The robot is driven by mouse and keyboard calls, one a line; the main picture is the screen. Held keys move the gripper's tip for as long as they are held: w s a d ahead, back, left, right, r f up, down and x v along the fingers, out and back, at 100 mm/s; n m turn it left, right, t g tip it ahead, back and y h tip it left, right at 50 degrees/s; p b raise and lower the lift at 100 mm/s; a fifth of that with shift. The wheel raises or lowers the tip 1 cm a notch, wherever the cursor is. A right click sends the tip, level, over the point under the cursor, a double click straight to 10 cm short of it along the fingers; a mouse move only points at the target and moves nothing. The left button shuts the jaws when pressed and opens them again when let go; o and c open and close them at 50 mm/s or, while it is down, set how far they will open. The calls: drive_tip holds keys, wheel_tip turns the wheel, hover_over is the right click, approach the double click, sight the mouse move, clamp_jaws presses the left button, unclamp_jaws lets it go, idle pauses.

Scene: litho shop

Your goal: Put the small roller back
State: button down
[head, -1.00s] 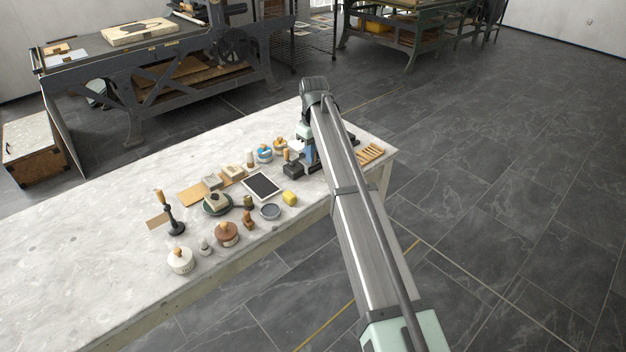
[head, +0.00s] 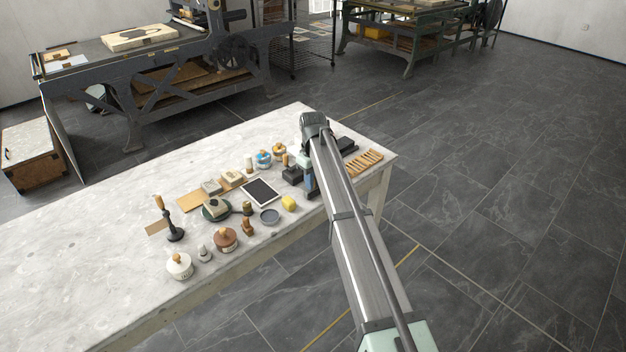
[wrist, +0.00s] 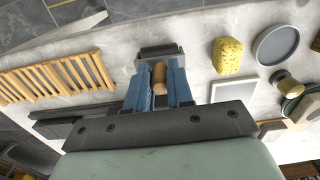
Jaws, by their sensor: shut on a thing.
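My gripper (wrist: 158,90) is shut, its blue fingers on either side of a short wooden handle. I take this to be the handle of the small roller (wrist: 159,78). A dark grey, block-like part shows just beyond the fingertips; I cannot tell if it is touching the table. In the head view my gripper (head: 308,182) is low over the right end of the table, and the arm hides most of what it holds. A dark block (head: 293,175) stands just left of it. Another dark, low piece (head: 347,145) shows right of the arm.
A slatted wooden rack (head: 363,162) lies near the table's right end. A yellow sponge (head: 289,203), a grey round dish (head: 270,216) and a dark framed slab (head: 259,192) are to the left. Several stamps and pots stand farther left. The marble tabletop (head: 90,245) is clear at left.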

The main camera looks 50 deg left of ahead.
drive_tip(key=shift+f, duration=0.35)
drive_tip(key=shift+f, duration=0.35)
drive_tip(key=c, duration=1)
unclamp_jaws()
drive_tip(key=shift+d, duration=0.1)
wheel_tip(320, 180, up, 13)
drive_tip(key=shift+r, duration=0.2)
